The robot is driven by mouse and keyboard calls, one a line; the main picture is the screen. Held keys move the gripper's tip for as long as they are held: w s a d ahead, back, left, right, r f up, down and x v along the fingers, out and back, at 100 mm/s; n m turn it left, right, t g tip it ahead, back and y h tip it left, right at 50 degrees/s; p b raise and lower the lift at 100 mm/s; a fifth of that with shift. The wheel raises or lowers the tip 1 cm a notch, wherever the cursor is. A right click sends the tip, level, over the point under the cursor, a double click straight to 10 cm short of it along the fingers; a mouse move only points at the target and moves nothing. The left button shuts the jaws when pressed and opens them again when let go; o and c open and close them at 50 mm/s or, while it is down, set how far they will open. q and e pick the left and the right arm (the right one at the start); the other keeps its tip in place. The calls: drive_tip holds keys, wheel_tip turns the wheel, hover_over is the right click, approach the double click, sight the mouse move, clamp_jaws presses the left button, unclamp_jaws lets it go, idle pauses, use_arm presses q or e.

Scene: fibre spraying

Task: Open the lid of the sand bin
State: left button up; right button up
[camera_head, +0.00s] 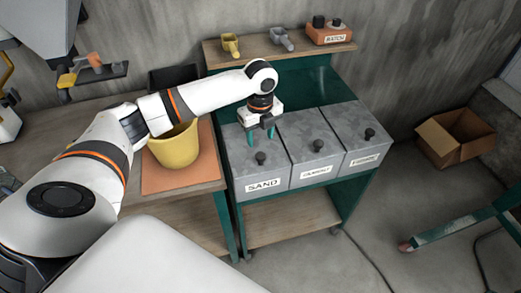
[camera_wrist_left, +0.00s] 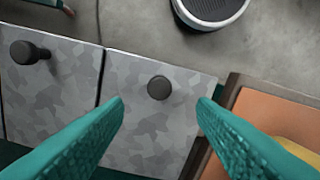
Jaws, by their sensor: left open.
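The sand bin (camera_head: 263,185) is a grey metal bin with a "SAND" label, at the left of a row of three on a teal cart. Its lid (camera_head: 240,140) is flat and closed, with a dark round knob (camera_head: 260,158). My left gripper (camera_head: 261,135) points down above the sand lid, its teal fingers open and empty. In the left wrist view the sand lid (camera_wrist_left: 135,135) lies below, and its knob (camera_wrist_left: 159,88) appears between the spread fingertips, apart from both. My right gripper is not in view.
The neighbouring cement bin (camera_head: 312,150) and third bin (camera_head: 350,133) have closed, knobbed lids. A yellow bucket (camera_head: 175,148) stands on an orange mat (camera_head: 160,180) to the left. Scoops and a "BATCH" box (camera_head: 330,35) sit on the shelf behind. A cardboard box (camera_head: 455,137) is at right.

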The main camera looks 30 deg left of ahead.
sight(260, 154)
use_arm(q)
wheel_tip(260, 154, down, 8)
drive_tip(key=shift+r+p, duration=0.15)
drive_tip(key=shift+p, duration=0.25)
drive_tip(key=shift+c, duration=0.5)
clamp_jaws()
drive_tip(key=shift+w+a, duration=0.1)
